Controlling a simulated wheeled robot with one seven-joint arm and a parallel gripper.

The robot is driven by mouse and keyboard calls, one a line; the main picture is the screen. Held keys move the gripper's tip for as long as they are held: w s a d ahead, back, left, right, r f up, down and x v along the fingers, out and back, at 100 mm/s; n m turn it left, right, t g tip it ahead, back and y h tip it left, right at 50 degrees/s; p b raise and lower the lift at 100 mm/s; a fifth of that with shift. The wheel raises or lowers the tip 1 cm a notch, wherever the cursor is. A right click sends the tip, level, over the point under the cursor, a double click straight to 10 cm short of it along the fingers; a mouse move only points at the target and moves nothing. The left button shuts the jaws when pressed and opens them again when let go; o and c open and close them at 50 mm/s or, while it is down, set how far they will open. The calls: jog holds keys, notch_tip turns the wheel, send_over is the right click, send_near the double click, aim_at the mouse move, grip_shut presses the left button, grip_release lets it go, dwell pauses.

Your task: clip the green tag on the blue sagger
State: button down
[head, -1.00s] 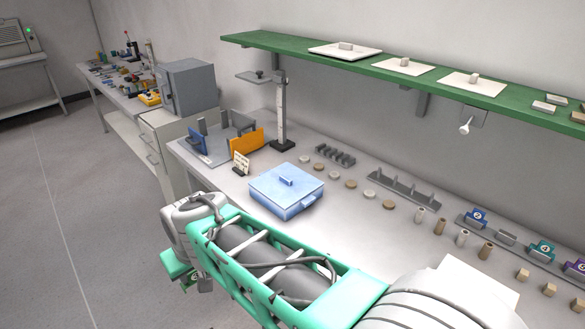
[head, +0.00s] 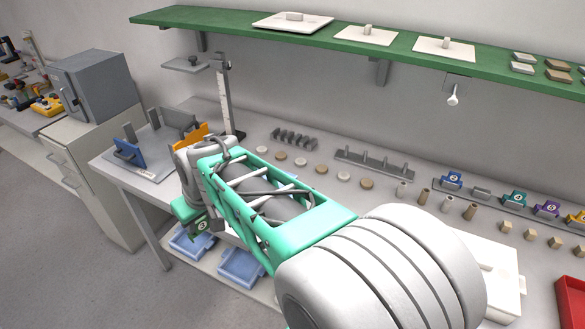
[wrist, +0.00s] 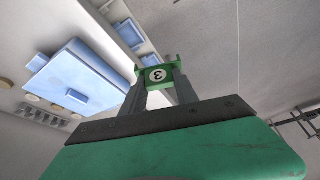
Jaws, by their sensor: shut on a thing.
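My gripper (wrist: 160,90) is shut on the green tag (wrist: 157,75), which bears a number 3 in a white circle. The tag sticks out beyond the fingertips and also shows in the head view (head: 200,224), off the bench's front edge. The blue sagger (wrist: 84,73) is a flat, square lidded box with small handles, on the bench at the left of the wrist view. The tag is apart from it.
Blue trays (head: 240,265) lie on the shelf below the bench. A blue and orange rack (head: 133,152) and a height gauge (head: 226,95) stand at the bench's left end. A green wall shelf (head: 375,50) runs above. A red tray (head: 571,305) is at right.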

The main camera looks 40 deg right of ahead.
jog(key=shift+s+d+f+n+y+b, duration=0.3)
jog(key=shift+d+f+n, duration=0.3)
jog(key=shift+d, duration=3.95)
jog(key=shift+s+d+f+n+y+b, duration=0.15)
jog(key=shift+d+f+n+b, duration=0.45)
jog(key=shift+d, duration=3.9)
jog(key=shift+s+d+f+n+y+b, duration=0.1)
jog(key=shift+d+f+n+y+b, duration=0.5)
jog(key=shift+d, duration=3.95)
jog(key=shift+f+h+p, duration=0.2)
jog(key=shift+h+p, duration=0.15)
jog(key=shift+f+b, duration=0.8)
jog(key=shift+f, duration=0.25)
jog(key=shift+f+b, duration=0.85)
jog(key=shift+f, duration=0.15)
jog(key=c, duration=0.9)
grip_release()
jog(key=shift+o, duration=0.2)
